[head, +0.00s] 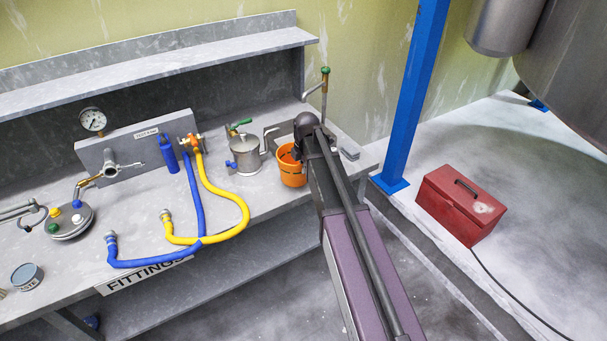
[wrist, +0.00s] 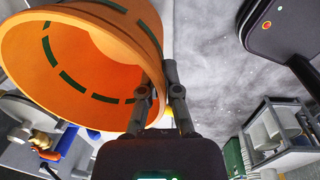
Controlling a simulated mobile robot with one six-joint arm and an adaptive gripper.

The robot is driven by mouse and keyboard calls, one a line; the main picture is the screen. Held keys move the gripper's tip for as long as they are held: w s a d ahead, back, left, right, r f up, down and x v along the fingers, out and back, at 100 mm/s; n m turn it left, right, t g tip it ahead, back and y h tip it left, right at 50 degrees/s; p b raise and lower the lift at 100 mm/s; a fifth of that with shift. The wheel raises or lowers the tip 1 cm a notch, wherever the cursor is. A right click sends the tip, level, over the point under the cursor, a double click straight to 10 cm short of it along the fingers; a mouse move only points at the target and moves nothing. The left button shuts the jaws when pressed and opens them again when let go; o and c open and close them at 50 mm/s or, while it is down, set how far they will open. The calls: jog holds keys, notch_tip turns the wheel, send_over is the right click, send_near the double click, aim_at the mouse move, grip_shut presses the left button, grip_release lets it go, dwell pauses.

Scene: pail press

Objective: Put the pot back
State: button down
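An orange pot (head: 291,168), shaped like a small pail, is upright near the right end of the bench, under my gripper (head: 302,150). In the wrist view the orange pot (wrist: 75,98) fills the upper left, its open mouth toward the camera, with dark dashes around its inner wall. The fingers of my gripper (wrist: 160,85) are close together at its rim, one inside and one outside, with the wall between them. I cannot tell whether its base touches the bench. A grey metal pot (head: 245,156) with a green-handled top stands just left of it.
The grey bench (head: 262,205) carries a blue hose (head: 191,190), a yellow hose (head: 243,208), a gauge panel (head: 150,142) and a round multi-coloured fitting (head: 69,220). A valve lever (head: 325,85) rises behind my gripper. A blue post (head: 412,95) and red toolbox (head: 462,203) are right.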

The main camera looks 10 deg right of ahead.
aim_at(303, 183)
jog(key=shift+w+d+f+b, duration=0.1)
jog(key=shift+w+f+b, duration=0.15)
jog(key=shift+f+b, duration=0.25)
jog(key=shift+w+f+b, duration=0.2)
jog(key=shift+f+b, duration=0.2)
jog(key=shift+f, duration=0.05)
jog(key=shift+f+b, duration=0.9)
jog(key=shift+f, duration=0.15)
jog(key=c, duration=0.8)
grip_release()
jog(key=shift+r, duration=0.2)
notch_tip(303, 183, up, 12)
jog(key=s+p, duration=0.1)
jog(key=p, duration=1.1)
jog(key=shift+s+d, duration=0.15)
